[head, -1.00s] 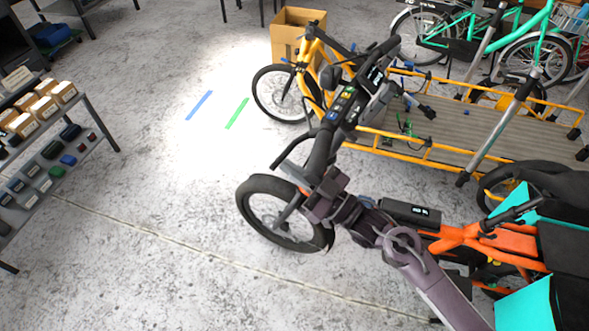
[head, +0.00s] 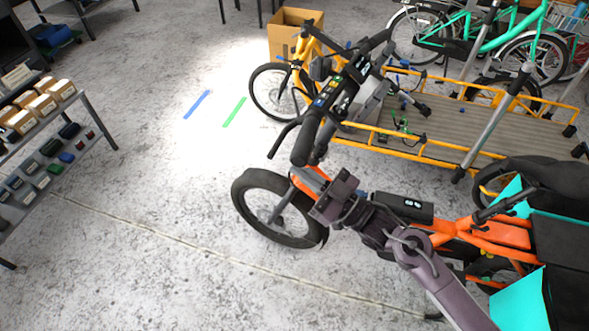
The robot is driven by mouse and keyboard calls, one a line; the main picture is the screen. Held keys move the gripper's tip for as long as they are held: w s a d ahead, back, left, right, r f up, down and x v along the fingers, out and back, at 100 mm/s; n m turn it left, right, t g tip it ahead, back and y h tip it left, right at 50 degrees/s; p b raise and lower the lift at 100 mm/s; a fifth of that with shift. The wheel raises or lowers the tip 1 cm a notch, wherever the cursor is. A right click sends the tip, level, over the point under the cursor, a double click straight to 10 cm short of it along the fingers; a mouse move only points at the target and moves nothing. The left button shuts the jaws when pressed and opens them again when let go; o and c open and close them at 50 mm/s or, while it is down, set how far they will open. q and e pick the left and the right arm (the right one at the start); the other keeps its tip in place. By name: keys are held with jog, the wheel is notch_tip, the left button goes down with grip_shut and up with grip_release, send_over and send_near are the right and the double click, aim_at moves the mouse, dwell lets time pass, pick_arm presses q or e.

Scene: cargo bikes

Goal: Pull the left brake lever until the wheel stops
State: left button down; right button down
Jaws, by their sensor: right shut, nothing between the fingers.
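The orange cargo bike (head: 497,232) stands at the right with its front wheel (head: 240,210) toward the left. Its handlebar runs up and right from the near black left grip (head: 306,138). The dark curved left brake lever (head: 280,140) sticks out to the left of that grip, with a gap between them. My right gripper (head: 330,197) is shut and empty, just below the grip's near end and in front of the bike's frame. It looks apart from the lever. Whether the wheel turns cannot be told. My left gripper is not in view.
A yellow cargo bike (head: 425,149) with a long flat bed stands behind, with a cardboard box (head: 284,42) at the back. A shelf rack (head: 92,108) with small boxes stands at the left. The floor between is clear, marked with blue and green tape.

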jog(key=b+v, duration=0.2)
jog(key=v, duration=0.6)
jog(key=shift+f, duration=0.2)
